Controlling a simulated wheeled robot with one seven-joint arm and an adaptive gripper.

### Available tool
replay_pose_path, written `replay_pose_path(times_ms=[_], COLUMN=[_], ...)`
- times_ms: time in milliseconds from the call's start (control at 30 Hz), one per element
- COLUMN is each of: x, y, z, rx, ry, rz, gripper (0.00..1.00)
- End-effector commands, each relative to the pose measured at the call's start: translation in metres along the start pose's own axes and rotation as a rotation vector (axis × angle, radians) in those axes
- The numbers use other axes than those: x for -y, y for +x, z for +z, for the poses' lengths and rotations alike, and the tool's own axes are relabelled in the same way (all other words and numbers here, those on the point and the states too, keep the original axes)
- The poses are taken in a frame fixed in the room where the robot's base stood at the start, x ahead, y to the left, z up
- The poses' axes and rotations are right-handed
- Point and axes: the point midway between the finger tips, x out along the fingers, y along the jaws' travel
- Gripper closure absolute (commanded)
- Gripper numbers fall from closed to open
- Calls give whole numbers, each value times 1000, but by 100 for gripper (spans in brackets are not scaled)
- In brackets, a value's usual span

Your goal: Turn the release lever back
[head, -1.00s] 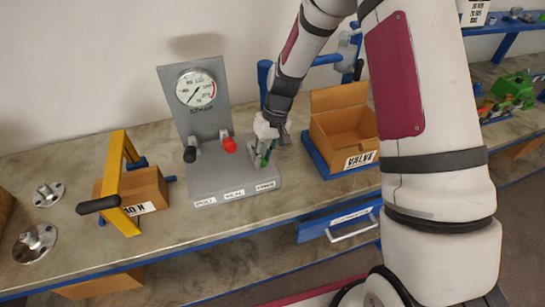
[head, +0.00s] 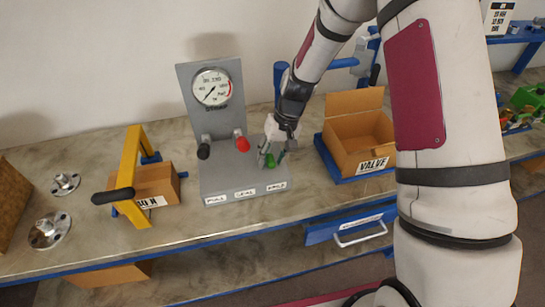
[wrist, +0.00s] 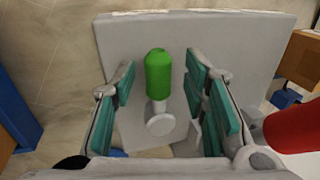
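The grey stand (head: 216,180) has a gauge panel (head: 190,100) at its back and a row of levers with black, red and green knobs. The green-knobbed lever (head: 269,161) is at the right end, above a front label too small to read surely. In the wrist view, the green knob (wrist: 158,73) lies between the teal finger pads of my gripper (wrist: 160,100), with a gap on both sides. My gripper (head: 273,156) is open around this lever in the head view, partly hiding it.
The red knob (head: 242,144) is close beside my gripper, and the black knob (head: 204,151) is farther left. An open cardboard box (head: 362,145) stands to the right. A yellow frame (head: 131,180) with a black handle stands to the left.

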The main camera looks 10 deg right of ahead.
Motion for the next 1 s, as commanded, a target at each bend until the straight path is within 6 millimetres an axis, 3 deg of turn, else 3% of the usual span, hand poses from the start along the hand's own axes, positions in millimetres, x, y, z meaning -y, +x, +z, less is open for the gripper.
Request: replay_pose_path(times_ms=[367,800,1000], x=[-1,-1,0], y=[-9,-92,-114], z=[0,-1,0], rx=[0,-4,-1], ry=[-2,-1,-1], rz=[1,2,1], gripper=[59,59,59])
